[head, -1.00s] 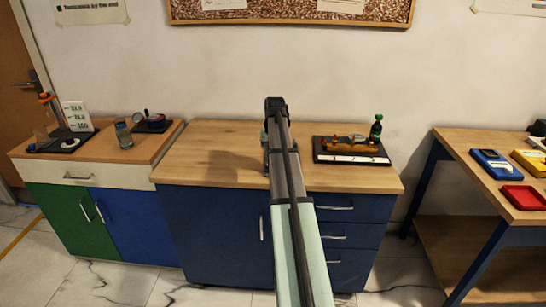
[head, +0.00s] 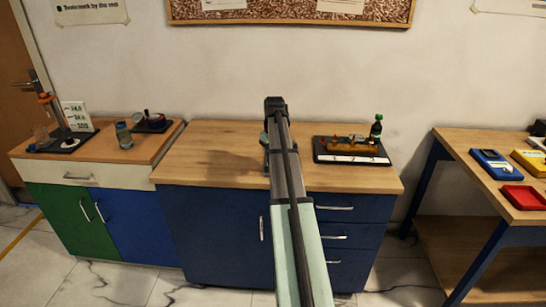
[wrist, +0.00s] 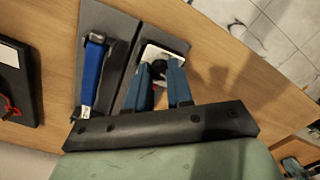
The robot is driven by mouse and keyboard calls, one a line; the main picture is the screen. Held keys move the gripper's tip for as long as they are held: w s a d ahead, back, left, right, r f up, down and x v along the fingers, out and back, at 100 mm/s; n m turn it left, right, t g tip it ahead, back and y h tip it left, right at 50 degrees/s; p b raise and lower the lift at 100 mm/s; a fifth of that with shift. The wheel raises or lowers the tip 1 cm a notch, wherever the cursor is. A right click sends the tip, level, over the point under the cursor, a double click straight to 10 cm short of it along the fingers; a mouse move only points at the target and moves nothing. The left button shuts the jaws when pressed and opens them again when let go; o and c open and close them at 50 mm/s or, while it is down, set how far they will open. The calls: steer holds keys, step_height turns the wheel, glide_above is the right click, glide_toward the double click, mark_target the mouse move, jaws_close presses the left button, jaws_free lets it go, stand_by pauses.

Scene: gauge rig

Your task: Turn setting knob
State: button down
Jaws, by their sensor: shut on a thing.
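In the wrist view, my gripper (wrist: 160,68) has its two blue fingers closed around a small dark knob (wrist: 158,64). The knob sits at a pale, white-faced device (wrist: 150,52) on a dark grey base (wrist: 125,95). The fingers hide part of the knob and device, so I cannot read any mark or setting on them. In the head view, my arm reaches over the middle wooden counter (head: 215,150) and hides the gripper and most of the device.
A blue-handled tool (wrist: 92,70) lies in a grey holder beside the device. The left cabinet bears a jar (head: 123,135) and a stand (head: 52,105). Counter space left of my arm is bare.

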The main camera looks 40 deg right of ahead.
steer(key=c, duration=1)
jaws_free()
step_height(320, 180, up, 14)
steer(key=shift+d, duration=0.2)
steer(key=shift+f, duration=0.1)
